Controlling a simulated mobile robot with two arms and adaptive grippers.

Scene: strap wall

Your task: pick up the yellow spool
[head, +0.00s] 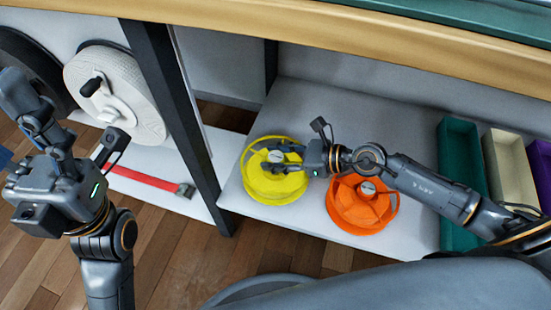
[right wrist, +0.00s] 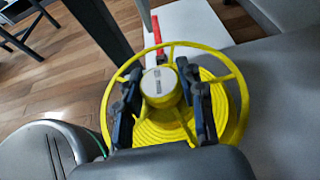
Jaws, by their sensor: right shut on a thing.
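The yellow spool (head: 272,186) lies on its side on the low white shelf, its spoked face up. My right gripper (head: 280,157) reaches in from the right above it and is shut on its hub. In the right wrist view the two fingers (right wrist: 162,98) stand on either side of the spool's grey-capped round hub, inside the yellow rim (right wrist: 237,118). I cannot tell whether the spool touches the shelf. My left gripper (head: 66,118) is at the left, with its fingers spread apart and nothing between them, in front of the white reel.
An orange spool (head: 361,208) sits just right of the yellow one. Green (head: 459,172), cream (head: 512,168) and purple bins stand at the right. A dark post (head: 172,105) rises left of the spool. A red strap (head: 145,179) lies on the left shelf. A wooden edge (head: 330,30) runs above.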

